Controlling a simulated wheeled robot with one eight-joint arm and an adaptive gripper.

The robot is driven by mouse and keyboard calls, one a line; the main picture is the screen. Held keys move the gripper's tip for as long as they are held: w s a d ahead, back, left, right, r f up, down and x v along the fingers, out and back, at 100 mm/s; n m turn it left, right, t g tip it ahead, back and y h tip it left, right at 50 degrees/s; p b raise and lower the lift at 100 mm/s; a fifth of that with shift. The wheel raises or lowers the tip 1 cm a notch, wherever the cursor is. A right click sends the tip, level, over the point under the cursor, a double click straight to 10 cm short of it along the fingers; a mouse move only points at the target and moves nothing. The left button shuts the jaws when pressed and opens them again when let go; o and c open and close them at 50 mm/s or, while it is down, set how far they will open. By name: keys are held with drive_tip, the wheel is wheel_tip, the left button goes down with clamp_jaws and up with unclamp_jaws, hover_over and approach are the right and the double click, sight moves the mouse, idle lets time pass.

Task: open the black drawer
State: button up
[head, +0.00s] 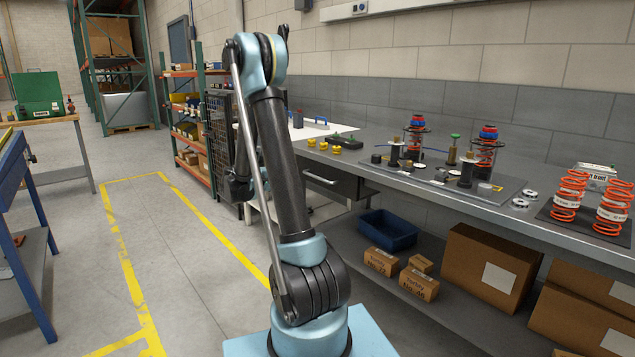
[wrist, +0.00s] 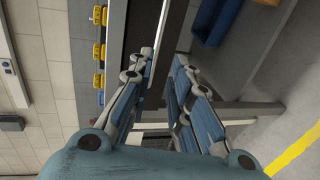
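The black drawer (head: 338,187) hangs under the workbench top in the head view, left of the blue bin, with a pale bar handle on its front. Its front looks flush under the bench, as far as I can see. My arm stands in front of the bench and hides part of that area and most of my gripper in the head view. In the wrist view my gripper (wrist: 164,58) is open, its two blue fingers apart with nothing clearly held. A dark face and a thin bright bar lie just past the fingertips; I cannot tell whether they touch.
The workbench (head: 408,184) carries yellow knobs (head: 336,149) and spring assemblies. A blue bin (head: 388,231) and cardboard boxes (head: 490,268) stand on its lower shelf. A wire-mesh rack (head: 222,150) is at the bench's far end. The floor left of my arm is clear.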

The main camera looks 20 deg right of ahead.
sight(317, 178)
drive_tip(key=x, duration=1.7)
drive_tip(key=shift+w+d+r, duration=0.1)
drive_tip(key=shift+w+d, duration=0.1)
drive_tip(key=shift+w, duration=0.3)
drive_tip(key=shift+c, duration=0.6)
clamp_jaws()
